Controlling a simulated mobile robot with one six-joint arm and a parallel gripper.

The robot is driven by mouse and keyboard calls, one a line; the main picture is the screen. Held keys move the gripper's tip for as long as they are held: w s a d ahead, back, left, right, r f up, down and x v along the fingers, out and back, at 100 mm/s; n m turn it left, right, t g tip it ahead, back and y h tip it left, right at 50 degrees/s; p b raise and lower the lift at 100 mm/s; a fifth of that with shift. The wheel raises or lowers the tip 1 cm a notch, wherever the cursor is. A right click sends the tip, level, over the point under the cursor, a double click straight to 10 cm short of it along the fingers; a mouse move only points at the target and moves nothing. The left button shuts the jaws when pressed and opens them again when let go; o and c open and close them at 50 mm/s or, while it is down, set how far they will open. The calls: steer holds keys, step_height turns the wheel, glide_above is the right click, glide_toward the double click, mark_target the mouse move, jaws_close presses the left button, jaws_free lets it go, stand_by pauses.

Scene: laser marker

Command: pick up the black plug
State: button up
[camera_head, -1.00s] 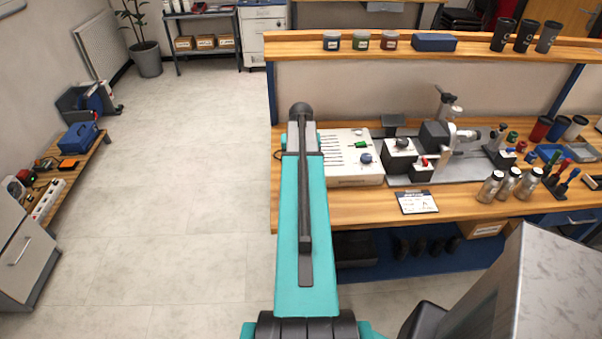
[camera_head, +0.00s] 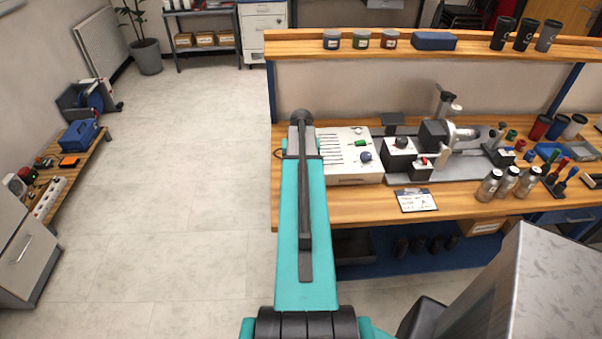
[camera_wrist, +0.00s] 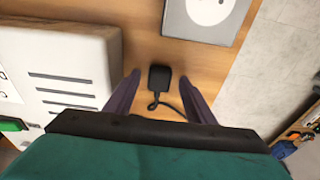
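The black plug (camera_wrist: 160,77) lies on the wooden bench top in the wrist view, with its dark cable running back toward my gripper. My gripper (camera_wrist: 159,80) is open, with one finger on each side of the plug and a gap between each finger and it. I cannot tell the height of the fingertips above the bench. In the head view my arm hides the plug, and only a bit of dark cable (camera_head: 278,153) shows left of the arm at the bench edge.
A white box with slots (camera_wrist: 60,75) stands just left of the plug. A grey plate with a white disc (camera_wrist: 208,14) lies beyond it. The bench edge and pale floor are to the right. The laser marker machine (camera_head: 440,137) stands further right on the wooden bench (camera_head: 370,208).

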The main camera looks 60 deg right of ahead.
steer(key=c, duration=1)
steer(key=shift+r, duration=0.15)
step_height(320, 180, up, 10)
steer(key=b, duration=0.3)
stand_by(0.5)
